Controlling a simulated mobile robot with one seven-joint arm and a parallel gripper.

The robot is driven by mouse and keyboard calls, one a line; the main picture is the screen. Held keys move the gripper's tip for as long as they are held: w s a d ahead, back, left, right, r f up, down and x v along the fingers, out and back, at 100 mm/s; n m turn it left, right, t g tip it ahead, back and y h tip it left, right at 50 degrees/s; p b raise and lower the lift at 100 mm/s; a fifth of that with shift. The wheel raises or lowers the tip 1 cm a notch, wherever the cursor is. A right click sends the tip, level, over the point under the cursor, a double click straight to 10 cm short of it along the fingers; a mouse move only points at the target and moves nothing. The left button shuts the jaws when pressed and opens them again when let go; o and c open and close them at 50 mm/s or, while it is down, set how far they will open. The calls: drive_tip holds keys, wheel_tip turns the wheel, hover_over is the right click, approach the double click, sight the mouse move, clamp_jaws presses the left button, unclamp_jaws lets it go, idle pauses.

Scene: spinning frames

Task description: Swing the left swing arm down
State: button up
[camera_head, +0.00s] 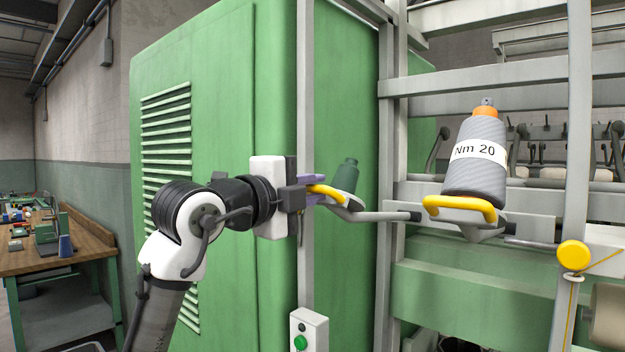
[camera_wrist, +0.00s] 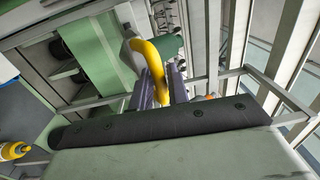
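The left swing arm (camera_head: 372,215) is a grey bar reaching left from the frame post, roughly level. Its end has a yellow handle (camera_head: 326,192) and a dark green spindle (camera_head: 346,174). My gripper (camera_head: 313,196) is at this handle, its purple fingers on either side of it. In the wrist view the yellow handle (camera_wrist: 152,62) curves down between the fingers (camera_wrist: 161,88), which look closed against it. The handle's far end is partly hidden by the fingers.
A right swing arm with a yellow handle (camera_head: 460,205) bears a grey yarn cone (camera_head: 475,160) marked "Nm 20". Grey frame posts (camera_head: 390,150) and a green cabinet (camera_head: 220,110) stand close to my arm. A yellow knob (camera_head: 574,255) is at right, a workbench (camera_head: 55,255) at far left.

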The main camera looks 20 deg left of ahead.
drive_tip(key=shift+w+d, duration=0.1)
drive_tip(key=shift+w, duration=0.1)
clamp_jaws()
drive_tip(key=shift+f, duration=0.15)
wheel_tip(320, 180, down, 20)
drive_tip(key=t+h+b, duration=0.1)
drive_tip(key=t+b, duration=0.3)
drive_tip(key=b, duration=1.7)
drive_tip(key=shift+s, duration=0.15)
drive_tip(key=shift+f, duration=0.1)
unclamp_jaws()
